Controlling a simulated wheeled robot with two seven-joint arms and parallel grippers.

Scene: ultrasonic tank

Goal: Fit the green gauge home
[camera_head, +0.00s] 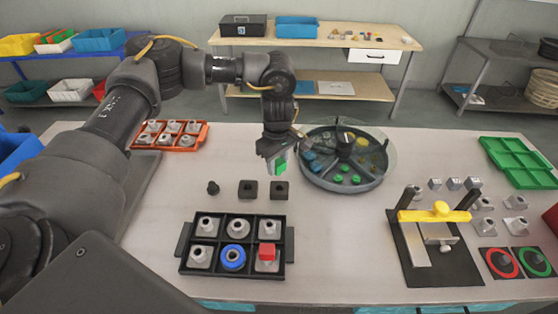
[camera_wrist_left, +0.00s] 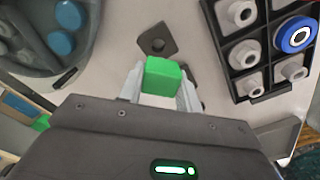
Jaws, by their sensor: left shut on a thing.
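The green gauge (camera_head: 280,165) is a small bright green block. My left gripper (camera_head: 277,158) is shut on it, above the table and left of the round carousel. In the left wrist view the green gauge (camera_wrist_left: 162,76) sits between the two fingertips of my left gripper (camera_wrist_left: 160,88). The black six-cell tray (camera_head: 236,216) holds grey stepped parts. My right gripper is not in view.
A clear-covered carousel (camera_head: 347,183) stands at centre. A fixture with a yellow bar (camera_head: 434,215) stands right, near loose grey parts. An orange tray (camera_head: 183,149) is back left.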

